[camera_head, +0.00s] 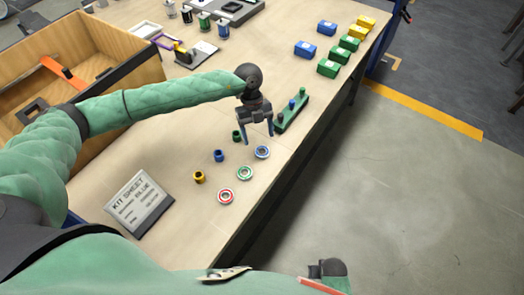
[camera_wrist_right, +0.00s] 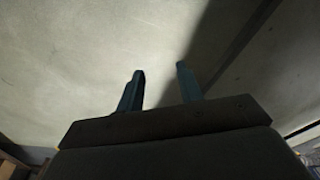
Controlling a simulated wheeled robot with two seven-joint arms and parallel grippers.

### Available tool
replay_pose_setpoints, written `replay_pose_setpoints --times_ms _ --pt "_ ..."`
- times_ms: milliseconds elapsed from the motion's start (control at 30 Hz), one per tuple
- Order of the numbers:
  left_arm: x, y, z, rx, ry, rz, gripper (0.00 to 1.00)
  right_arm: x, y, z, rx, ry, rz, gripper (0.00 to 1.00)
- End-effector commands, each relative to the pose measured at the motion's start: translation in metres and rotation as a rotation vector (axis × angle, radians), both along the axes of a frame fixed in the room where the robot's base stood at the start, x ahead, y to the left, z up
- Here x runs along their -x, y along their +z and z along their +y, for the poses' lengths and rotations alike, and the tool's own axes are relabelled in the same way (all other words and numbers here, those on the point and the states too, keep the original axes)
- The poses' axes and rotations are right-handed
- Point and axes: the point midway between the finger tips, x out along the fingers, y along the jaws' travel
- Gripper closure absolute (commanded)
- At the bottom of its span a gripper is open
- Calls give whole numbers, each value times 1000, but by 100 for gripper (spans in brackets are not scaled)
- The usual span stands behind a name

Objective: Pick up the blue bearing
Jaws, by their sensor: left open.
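The blue bearing (camera_head: 262,152) is a blue ring with a pale centre, lying flat on the wooden table near its right edge. My left gripper (camera_head: 257,138) points down just behind it in the head view, fingers apart, with nothing between them. I cannot tell how high its tips are above the table. A green-marked bearing (camera_head: 245,173) and a red bearing (camera_head: 224,196) lie nearer. My right gripper (camera_wrist_right: 160,74) has its fingers apart and empty in the right wrist view, over grey floor.
Blue (camera_head: 219,156), yellow (camera_head: 199,177) and green (camera_head: 237,136) bushings stand left of the bearings. A green peg holder (camera_head: 292,112) is just beyond the gripper. A kit sheet sign (camera_head: 139,203) and wooden crate (camera_head: 85,52) are left; coloured boxes (camera_head: 328,68) are farther back.

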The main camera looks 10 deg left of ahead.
Motion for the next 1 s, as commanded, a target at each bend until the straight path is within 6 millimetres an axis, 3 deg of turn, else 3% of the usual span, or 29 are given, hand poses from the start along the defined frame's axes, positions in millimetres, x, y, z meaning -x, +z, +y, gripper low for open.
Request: replay_pose_setpoints --times_ms 600,967,1000 --pt "16 -41 -13 0 0 1 28 15 -74 -17 20 6 -25 64" --pt "18 -47 -14 0 0 0 28 17 -82 -18 21 7 -31 64" --pt "18 -47 -14 0 0 0 36 17 -81 -18 21 7 -30 64"
